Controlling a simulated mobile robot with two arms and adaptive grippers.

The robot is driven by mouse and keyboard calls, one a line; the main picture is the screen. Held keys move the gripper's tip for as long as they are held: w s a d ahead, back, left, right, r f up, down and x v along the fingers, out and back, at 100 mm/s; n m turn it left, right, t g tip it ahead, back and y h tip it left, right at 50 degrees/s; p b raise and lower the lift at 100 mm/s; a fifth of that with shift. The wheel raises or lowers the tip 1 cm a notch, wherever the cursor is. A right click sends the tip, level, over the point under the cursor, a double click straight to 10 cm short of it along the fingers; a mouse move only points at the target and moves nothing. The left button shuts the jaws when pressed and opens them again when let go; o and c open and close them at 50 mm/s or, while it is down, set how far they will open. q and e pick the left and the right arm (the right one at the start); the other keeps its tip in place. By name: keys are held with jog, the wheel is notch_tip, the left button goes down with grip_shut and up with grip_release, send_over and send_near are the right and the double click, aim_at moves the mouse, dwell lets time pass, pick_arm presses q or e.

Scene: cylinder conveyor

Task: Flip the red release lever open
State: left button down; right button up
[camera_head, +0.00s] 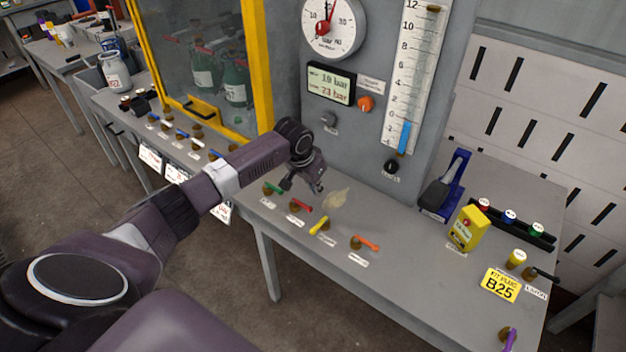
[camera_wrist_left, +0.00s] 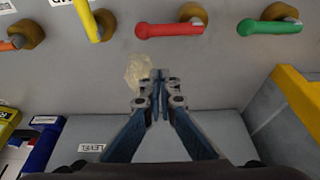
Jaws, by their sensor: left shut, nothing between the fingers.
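The red lever (camera_head: 303,206) is a short handle on a brown round base, on the grey bench top in a row with other coloured levers. In the left wrist view the red lever (camera_wrist_left: 168,29) lies sideways near the top, its handle pointing left from its base. My left gripper (camera_head: 302,188) is above the bench, just behind the red lever in the head view, and apart from it. In the wrist view the fingertips (camera_wrist_left: 160,78) are together and empty, below the red lever in the picture. My right gripper is not in view.
A green lever (camera_wrist_left: 268,27) and a yellow lever (camera_wrist_left: 87,20) flank the red one closely. An orange lever (camera_head: 368,243) is further right. A pale patch (camera_head: 336,197) lies near the gripper. The gauge panel (camera_head: 277,103) rises behind. A yellow box (camera_head: 466,229) stands at right.

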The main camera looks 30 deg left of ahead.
aim_at(301, 205)
pick_arm(q)
jog(key=s, duration=0.2)
jog(key=s+p, duration=0.1)
jog(key=shift+s+a, duration=0.2)
jog(key=shift+a, duration=0.05)
jog(key=shift+s, duration=0.25)
jog(key=shift+f, duration=0.2)
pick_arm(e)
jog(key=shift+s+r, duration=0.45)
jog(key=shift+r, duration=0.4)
